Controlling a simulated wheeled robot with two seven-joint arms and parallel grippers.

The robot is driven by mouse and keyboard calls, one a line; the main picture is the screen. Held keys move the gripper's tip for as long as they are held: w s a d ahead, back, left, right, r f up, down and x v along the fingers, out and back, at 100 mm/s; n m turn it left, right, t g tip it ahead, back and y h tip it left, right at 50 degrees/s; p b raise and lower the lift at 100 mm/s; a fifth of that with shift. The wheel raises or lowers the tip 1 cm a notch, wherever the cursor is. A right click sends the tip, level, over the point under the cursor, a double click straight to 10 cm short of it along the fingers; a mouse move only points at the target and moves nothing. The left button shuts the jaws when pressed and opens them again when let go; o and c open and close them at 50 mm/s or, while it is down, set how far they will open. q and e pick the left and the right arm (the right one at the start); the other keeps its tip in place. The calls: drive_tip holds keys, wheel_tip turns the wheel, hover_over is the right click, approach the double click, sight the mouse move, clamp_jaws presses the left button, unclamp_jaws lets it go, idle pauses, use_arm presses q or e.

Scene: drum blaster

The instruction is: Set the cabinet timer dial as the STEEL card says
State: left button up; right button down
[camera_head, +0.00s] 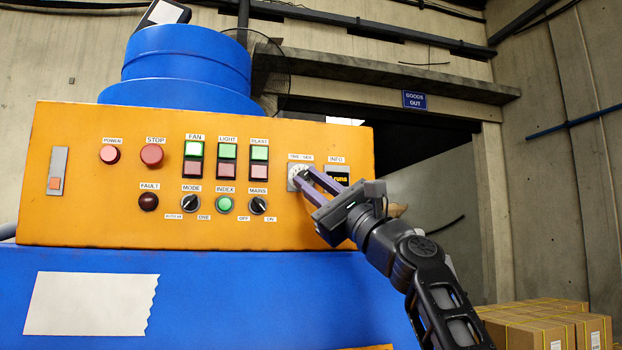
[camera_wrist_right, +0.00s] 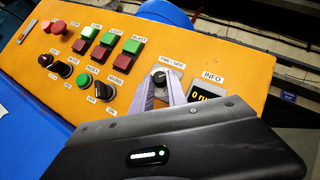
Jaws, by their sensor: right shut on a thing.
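The timer dial (camera_head: 296,171) is a small knob on a pale plate under the "TIME / SIDE" label, near the right end of the orange panel (camera_head: 90,225). It also shows in the right wrist view (camera_wrist_right: 159,76) as a dark knob with a light pointer mark. My right gripper (camera_head: 306,174) comes in from the lower right and is shut on the dial, one purple finger on each side of it. The fingers hide part of the dial, and its scale is too small to read. No legible STEEL card is in view. My left gripper is not in view.
An INFO display (camera_head: 338,178) sits just right of the dial. Left of it are lit buttons, a mode knob (camera_head: 190,203), a green INDEX button (camera_head: 224,204) and a mains knob (camera_head: 258,205). A blank torn paper (camera_head: 90,303) is on the blue cabinet. Boxes (camera_head: 545,325) stand lower right.

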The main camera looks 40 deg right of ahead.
drive_tip(key=c, duration=1.3)
unclamp_jaws()
drive_tip(key=b+v, duration=0.7)
drive_tip(key=shift+s+f, duration=0.25)
drive_tip(key=shift+s, duration=0.1)
